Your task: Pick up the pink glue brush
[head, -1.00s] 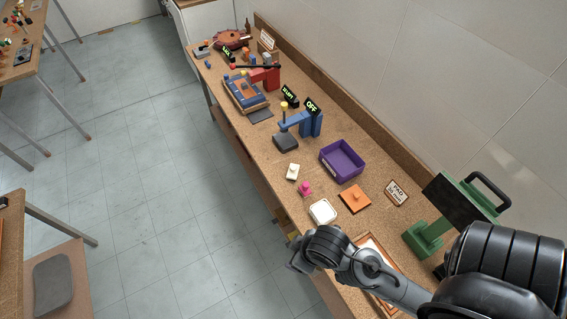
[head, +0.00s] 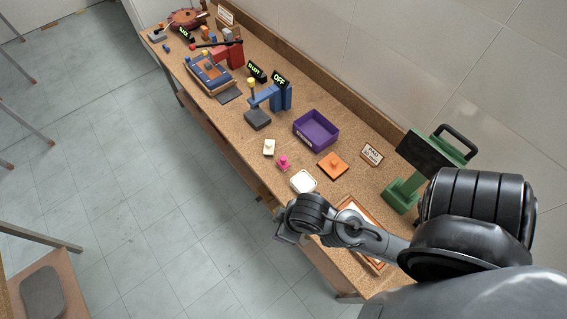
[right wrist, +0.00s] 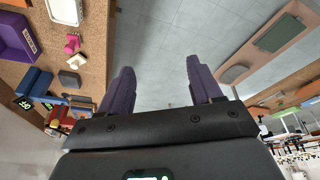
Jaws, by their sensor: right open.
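The pink glue brush (head: 283,162) stands on the cork-coloured bench near its front edge, between a small cream block (head: 269,147) and a white dish (head: 303,182). It also shows at the upper left of the right wrist view (right wrist: 72,43). My right gripper (head: 284,236) hangs over the bench's front edge, nearer the camera than the brush and apart from it. In the right wrist view its two purple fingers (right wrist: 160,88) are spread, with only floor visible between them. My left gripper is not in view.
An orange plate with a knob (head: 333,165), a purple bin (head: 316,130) and a small sign (head: 372,154) lie behind the brush. A green stand (head: 425,170) is at the right. Blue and red fixtures (head: 268,97) stand farther along.

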